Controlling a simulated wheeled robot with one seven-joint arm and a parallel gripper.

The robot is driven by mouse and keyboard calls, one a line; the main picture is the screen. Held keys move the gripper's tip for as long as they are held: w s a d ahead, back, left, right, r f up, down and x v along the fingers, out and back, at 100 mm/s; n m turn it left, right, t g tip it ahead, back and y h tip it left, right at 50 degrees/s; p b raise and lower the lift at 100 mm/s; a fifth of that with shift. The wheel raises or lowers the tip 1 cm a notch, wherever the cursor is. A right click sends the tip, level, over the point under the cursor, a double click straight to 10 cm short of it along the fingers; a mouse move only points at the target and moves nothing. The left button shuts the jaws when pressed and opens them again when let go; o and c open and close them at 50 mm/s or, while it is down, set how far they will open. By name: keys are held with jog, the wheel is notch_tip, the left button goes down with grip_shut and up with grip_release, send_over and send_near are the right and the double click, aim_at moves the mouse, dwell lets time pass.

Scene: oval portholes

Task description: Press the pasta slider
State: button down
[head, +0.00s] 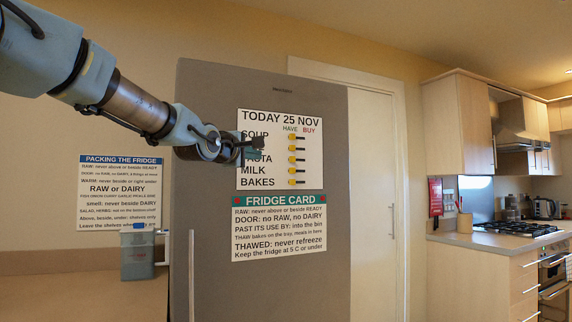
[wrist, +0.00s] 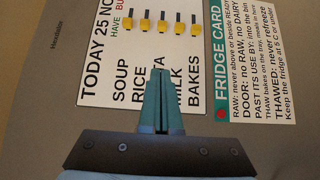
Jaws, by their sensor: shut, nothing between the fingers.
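A white list board (head: 270,117) headed TODAY 25 NOV hangs on the grey fridge door, with rows for soup, rice, pasta, milk and bakes. The pasta slider (head: 292,160) is the middle yellow knob on a dark slot, under HAVE. It also shows in the wrist view (wrist: 162,27), third in the row of sliders. My gripper (head: 258,149) is shut and empty, in front of the board and left of the sliders in the head view. In the wrist view its fingertips (wrist: 160,73) cover part of the PASTA and MILK labels. I cannot tell whether they touch the board.
The soup, rice, milk (head: 292,171) and bakes (head: 292,182) sliders sit close above and below the pasta one. A fridge card (head: 279,228) hangs below the board. A door handle (head: 191,275) stands at lower left. A kitchen counter (head: 480,238) is at right.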

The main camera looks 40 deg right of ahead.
jog(key=shift+d+r, duration=0.1)
jog(key=shift+d, duration=0.1)
jog(key=p, duration=0.5)
send_near(289, 159)
jog(key=w+d, duration=0.1)
jog(key=w, duration=0.1)
jog(key=w+d, duration=0.1)
jog(key=d, duration=0.1)
jog(key=shift+w+d+r, duration=0.1)
jog(key=shift+w+d, duration=0.1)
jog(key=shift+w, duration=0.15)
jog(key=shift+s+d+p, duration=0.15)
jog(key=shift+d+p, duration=0.15)
jog(key=shift+p, duration=0.1)
jog(key=shift+s+d+p, duration=0.2)
jog(key=shift+d+p, duration=0.1)
jog(key=shift+d, duration=0.4)
jog(key=shift+s+d, duration=0.3)
jog(key=shift+d, duration=0.5)
jog(key=shift+s+d, duration=0.3)
jog(key=shift+d, duration=0.45)
jog(key=shift+s+d, duration=0.3)
jog(key=shift+d, duration=0.5)
